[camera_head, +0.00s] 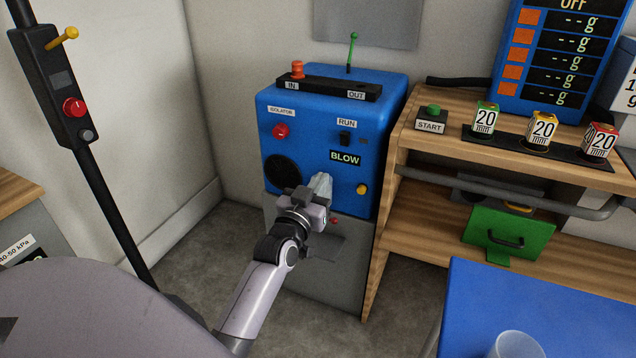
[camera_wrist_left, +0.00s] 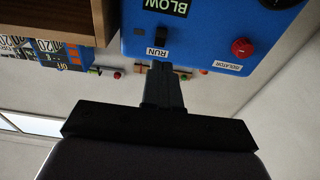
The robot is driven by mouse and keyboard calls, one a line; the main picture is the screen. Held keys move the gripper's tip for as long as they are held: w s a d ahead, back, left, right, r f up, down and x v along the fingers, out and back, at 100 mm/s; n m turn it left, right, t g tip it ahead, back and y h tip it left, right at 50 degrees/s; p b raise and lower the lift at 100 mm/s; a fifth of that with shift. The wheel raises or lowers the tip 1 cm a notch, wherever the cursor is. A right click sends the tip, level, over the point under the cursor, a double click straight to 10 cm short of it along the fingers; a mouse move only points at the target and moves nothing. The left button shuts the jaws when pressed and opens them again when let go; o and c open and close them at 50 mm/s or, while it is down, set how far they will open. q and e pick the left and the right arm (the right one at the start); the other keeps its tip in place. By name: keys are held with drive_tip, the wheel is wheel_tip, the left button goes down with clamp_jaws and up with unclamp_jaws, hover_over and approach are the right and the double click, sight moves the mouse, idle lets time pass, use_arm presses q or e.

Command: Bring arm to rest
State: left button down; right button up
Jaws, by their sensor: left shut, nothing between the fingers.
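My left arm reaches up from the bottom of the head view. Its gripper (camera_head: 318,192) is in front of the blue machine (camera_head: 335,120), below the BLOW display (camera_head: 345,158). In the left wrist view the two dark fingers (camera_wrist_left: 164,85) are together, with nothing between them. That view is upside down and shows the machine's RUN switch (camera_wrist_left: 160,45) and red ISOLATOR knob (camera_wrist_left: 241,47) beyond the fingers. I cannot tell from the head view whether the gripper touches the machine. My right gripper is not in view.
A wooden shelf (camera_head: 440,115) stands right of the machine, with a grey rail (camera_head: 500,192) along its front. A blue table (camera_head: 560,290) with a clear cup (camera_head: 515,345) is at lower right. A black post (camera_head: 105,205) stands at left. Grey floor (camera_head: 215,245) lies between.

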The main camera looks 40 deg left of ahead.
use_arm(q)
drive_tip(key=shift+s+d, duration=0.1)
drive_tip(key=shift+s, duration=0.3)
